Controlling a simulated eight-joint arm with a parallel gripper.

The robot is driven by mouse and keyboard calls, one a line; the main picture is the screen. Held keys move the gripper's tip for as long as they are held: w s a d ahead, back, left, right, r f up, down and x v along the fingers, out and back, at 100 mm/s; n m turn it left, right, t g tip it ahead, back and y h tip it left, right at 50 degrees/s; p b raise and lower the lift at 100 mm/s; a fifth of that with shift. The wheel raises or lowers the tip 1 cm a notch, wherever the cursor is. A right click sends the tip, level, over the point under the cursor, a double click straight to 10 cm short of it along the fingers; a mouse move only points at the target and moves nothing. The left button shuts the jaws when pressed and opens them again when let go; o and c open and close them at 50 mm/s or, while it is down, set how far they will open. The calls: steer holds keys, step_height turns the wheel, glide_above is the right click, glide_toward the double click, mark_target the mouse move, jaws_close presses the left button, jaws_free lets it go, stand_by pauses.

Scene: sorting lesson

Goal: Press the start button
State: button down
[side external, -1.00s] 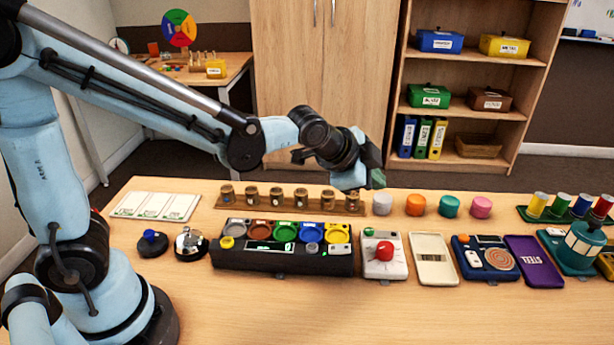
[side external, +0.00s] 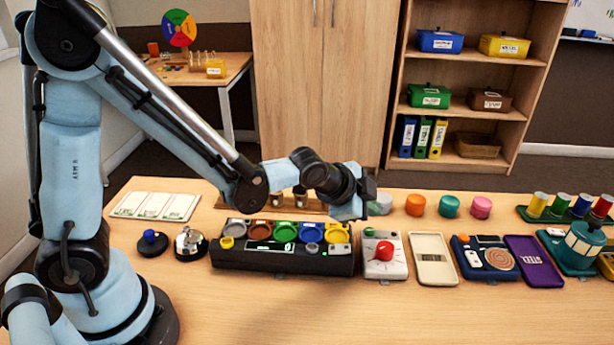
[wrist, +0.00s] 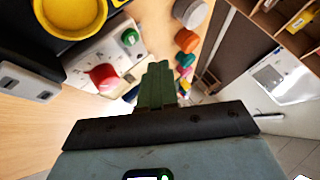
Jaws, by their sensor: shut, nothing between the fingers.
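A white box (side external: 385,262) stands on the table with a small green button (side external: 369,232) at its back left and a red knob (side external: 384,248) on its face. In the wrist view the green button (wrist: 130,37) and the red knob (wrist: 103,76) lie left of my fingers. I cannot read a start label on any button. My gripper (wrist: 158,85) is shut and empty, its green fingers together. In the side view my gripper (side external: 365,200) is above and behind the gap between the black box and the white box, apart from both.
The black box (side external: 282,262) with several coloured round dishes stands left of the white box. A cream panel (side external: 433,258) and a blue device (side external: 484,258) stand to its right. Several coloured knobs (side external: 449,206) line the back. The front of the table is clear.

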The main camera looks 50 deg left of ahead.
mark_target(366, 233)
steer(key=shift+f, duration=1.2)
stand_by(1.2)
steer(key=shift+f, duration=0.4)
steer(key=shift+f, duration=0.45)
stand_by(0.7)
steer(key=shift+r, duration=0.9)
steer(key=shift+r, duration=2.5)
